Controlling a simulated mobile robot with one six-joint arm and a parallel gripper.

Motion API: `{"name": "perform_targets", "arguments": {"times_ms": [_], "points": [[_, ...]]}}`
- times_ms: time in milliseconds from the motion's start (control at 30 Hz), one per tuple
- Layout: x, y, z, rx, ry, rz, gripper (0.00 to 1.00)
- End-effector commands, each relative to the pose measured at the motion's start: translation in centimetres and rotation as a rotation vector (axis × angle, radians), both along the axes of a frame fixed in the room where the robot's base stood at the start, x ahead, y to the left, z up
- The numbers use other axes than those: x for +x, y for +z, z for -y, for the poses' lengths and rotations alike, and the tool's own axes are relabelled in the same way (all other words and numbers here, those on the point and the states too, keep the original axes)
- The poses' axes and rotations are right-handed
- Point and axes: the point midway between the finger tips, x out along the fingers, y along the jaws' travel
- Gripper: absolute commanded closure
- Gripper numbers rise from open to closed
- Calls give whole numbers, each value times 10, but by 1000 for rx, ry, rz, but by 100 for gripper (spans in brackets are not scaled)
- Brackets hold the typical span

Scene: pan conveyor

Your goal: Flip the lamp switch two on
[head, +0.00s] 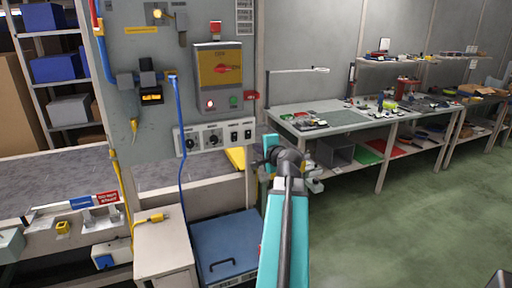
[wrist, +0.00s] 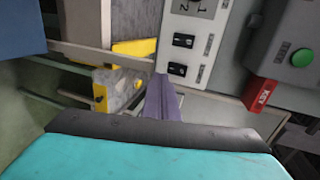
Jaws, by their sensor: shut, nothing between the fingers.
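A pale switch panel (head: 215,137) is on the grey cabinet, with two dark round knobs at its left and two black rocker switches at its right. The left rocker (head: 234,136) and the right rocker (head: 248,134) also show in the wrist view, one above the other, as an upper rocker (wrist: 183,40) and a lower rocker (wrist: 177,69). Their labels are too small to read surely, so I cannot tell which is two or how each is set. My gripper (wrist: 161,80) is shut and empty, its tips close to the lower rocker; contact cannot be told.
Above the panel is a control box (head: 218,75) with a lit red lamp and a green button (wrist: 301,57). A red key tag (wrist: 263,91) sticks out beside it. A workbench (head: 345,119) stands to the right.

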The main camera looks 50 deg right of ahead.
Motion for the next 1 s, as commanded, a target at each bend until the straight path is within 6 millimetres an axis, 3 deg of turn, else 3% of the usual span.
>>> {"name": "perform_targets", "arguments": {"times_ms": [433,1000], "points": [[-39,5,-26,-2,2,0,100],[-51,8,-32,-2,3,1,100]]}}
